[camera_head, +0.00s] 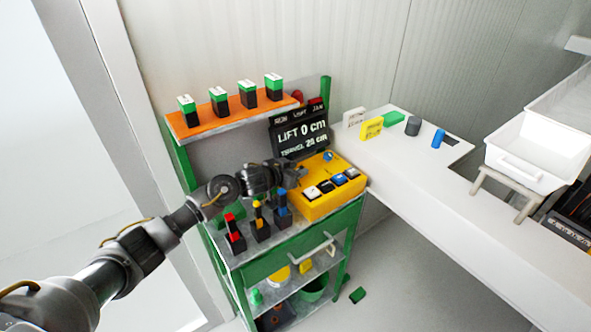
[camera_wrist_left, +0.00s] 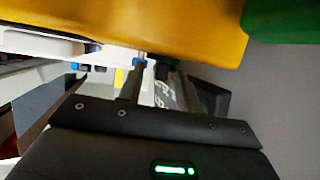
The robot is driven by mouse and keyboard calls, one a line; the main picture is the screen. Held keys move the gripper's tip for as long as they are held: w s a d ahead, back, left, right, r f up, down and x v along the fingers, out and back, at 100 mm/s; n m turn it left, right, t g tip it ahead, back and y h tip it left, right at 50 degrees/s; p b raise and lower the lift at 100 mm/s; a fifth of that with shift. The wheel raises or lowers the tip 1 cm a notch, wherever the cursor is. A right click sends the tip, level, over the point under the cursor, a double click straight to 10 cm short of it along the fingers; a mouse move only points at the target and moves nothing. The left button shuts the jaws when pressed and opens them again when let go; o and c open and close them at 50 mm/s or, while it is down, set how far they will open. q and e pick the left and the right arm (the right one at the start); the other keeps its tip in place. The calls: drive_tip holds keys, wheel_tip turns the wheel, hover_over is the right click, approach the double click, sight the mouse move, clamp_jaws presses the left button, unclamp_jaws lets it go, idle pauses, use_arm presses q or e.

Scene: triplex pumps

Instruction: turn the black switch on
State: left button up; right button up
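A yellow control box (camera_head: 316,204) sits on the right of the green cart's top, with a row of small switches on it. One is dark with a pale top (camera_head: 311,193), one is blue (camera_head: 338,180); which is the black switch I cannot tell for sure. My left gripper (camera_head: 298,172) is at the box's back left edge, close to the switches. In the left wrist view its fingers (camera_wrist_left: 155,88) stand apart with a gap between them, and the yellow box (camera_wrist_left: 170,25) fills the top. I see nothing held. My right gripper is not in view.
A black display (camera_head: 300,133) reading "LIFT 0 cm" stands behind the box. An orange shelf (camera_head: 230,117) holds several green-black blocks. A white counter (camera_head: 430,190) lies right.

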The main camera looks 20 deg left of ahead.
use_arm(q)
drive_tip(key=shift+r+b, duration=0.35)
drive_tip(key=shift+r, duration=0.2)
drive_tip(key=s+d+r+p, duration=0.2)
drive_tip(key=s+d+r, duration=0.1)
drive_tip(key=s+r, duration=0.8)
drive_tip(key=shift+s+d+r, duration=0.25)
drive_tip(key=shift+s+r, duration=0.15)
drive_tip(key=shift+s, duration=0.85)
